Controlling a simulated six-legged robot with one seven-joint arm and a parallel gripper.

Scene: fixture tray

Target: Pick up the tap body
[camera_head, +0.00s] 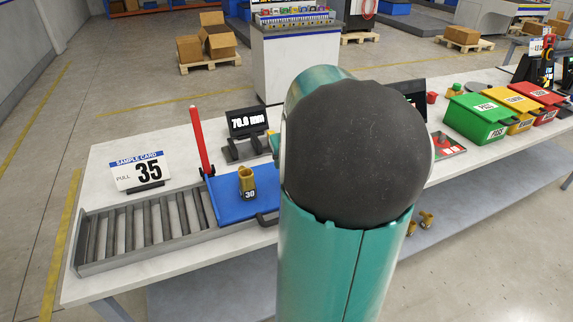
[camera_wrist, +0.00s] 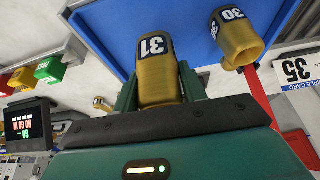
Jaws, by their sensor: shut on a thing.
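A brass tap body with a dark label 31 (camera_wrist: 157,85) sits between the green fingers of my gripper (camera_wrist: 160,88) in the wrist view. The gripper is shut on it, over the blue tray (camera_wrist: 110,30); I cannot tell whether it touches the tray. A second brass tap body, labelled 30 (camera_wrist: 237,38), stands apart to the right in the wrist view. In the head view it stands on the blue tray (camera_head: 228,208). My arm hides the gripper and tap body 31 there.
A roller track (camera_head: 140,229) adjoins the tray on the left. A red lever (camera_head: 199,140) rises at its back left edge. Behind are a sample card reading 35 (camera_head: 140,171) and a 70.0 mm display (camera_head: 247,121). Green (camera_head: 477,117), yellow and red bins stand at right.

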